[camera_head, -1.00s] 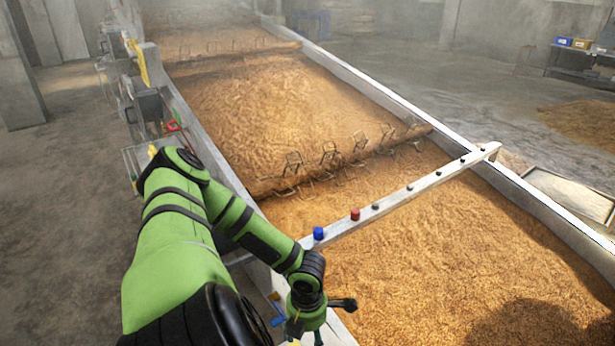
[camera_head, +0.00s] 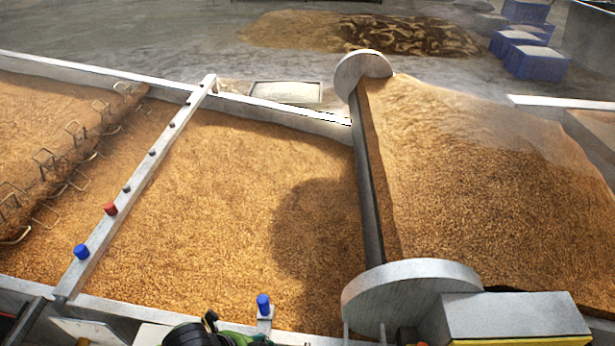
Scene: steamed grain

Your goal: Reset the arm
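Only a small piece of my arm (camera_head: 200,336), black and green, shows at the bottom edge, left of centre. I cannot tell which arm it belongs to. Neither gripper can be made out in the head view. A pale crossbar (camera_head: 140,188) spans the grain trough at the left. It carries a blue knob (camera_head: 81,251), a red knob (camera_head: 110,208) and several small dark knobs. Another blue knob (camera_head: 263,303) stands on a small bracket at the near trough wall, close to the visible arm piece.
Brown grain (camera_head: 225,215) fills the trough. A large roller with pale end discs (camera_head: 410,290) stands at the right, beside a higher grain bed (camera_head: 450,165). A row of wire tines (camera_head: 75,150) is at the far left. Blue crates (camera_head: 535,62) stand at the back right.

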